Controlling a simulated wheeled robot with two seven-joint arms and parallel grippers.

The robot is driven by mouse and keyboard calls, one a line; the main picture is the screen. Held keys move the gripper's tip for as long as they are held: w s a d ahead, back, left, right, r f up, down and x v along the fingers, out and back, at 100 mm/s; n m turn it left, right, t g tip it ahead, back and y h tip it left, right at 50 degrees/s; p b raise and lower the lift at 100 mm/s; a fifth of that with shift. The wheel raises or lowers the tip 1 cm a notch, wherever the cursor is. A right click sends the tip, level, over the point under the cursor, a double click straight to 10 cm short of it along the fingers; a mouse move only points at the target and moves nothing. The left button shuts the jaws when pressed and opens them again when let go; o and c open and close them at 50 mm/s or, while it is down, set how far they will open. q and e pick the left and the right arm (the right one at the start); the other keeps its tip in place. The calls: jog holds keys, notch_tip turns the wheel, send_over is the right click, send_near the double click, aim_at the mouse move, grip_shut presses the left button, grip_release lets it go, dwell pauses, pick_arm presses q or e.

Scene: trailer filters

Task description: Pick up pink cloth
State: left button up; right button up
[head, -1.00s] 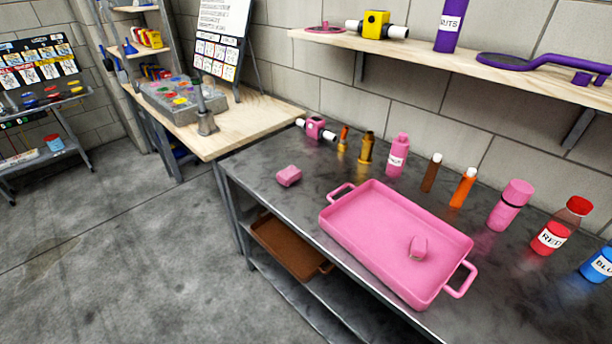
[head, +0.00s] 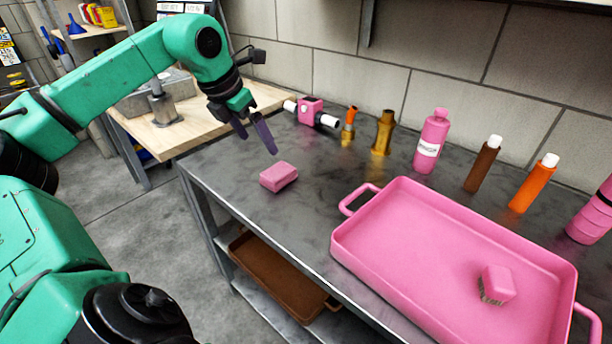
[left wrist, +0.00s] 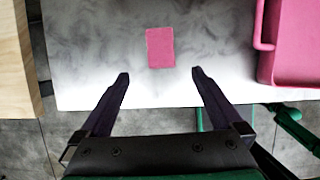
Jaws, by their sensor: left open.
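The pink cloth (head: 279,177) is a small folded block lying on the grey metal table near its left front edge. It also shows in the left wrist view (left wrist: 160,47), beyond the fingertips and roughly midway between them. My left gripper (head: 254,136) is open and empty, above the table and apart from the cloth. In the left wrist view its two fingers (left wrist: 160,77) are spread wider than the cloth. My right gripper is not in view.
A large pink tray (head: 400,205) with a pink brush (head: 497,284) in it stands right of the cloth. A pink valve-like part (head: 311,111), brass fittings (head: 383,133) and a pink bottle (head: 432,142) stand behind. A wooden table (head: 160,135) adjoins at the left.

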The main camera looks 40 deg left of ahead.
aim_at(277, 172)
pick_arm(q)
jog(key=p+x, duration=0.2)
jog(key=x, duration=1.1)
jog(key=shift+w+r, duration=0.1)
jog(key=shift+w+f, duration=0.15)
jog(key=shift+f, duration=0.2)
jog(key=c, duration=1.3)
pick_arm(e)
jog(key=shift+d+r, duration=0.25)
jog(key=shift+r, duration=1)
pick_arm(q)
jog(key=shift+r, duration=0.2)
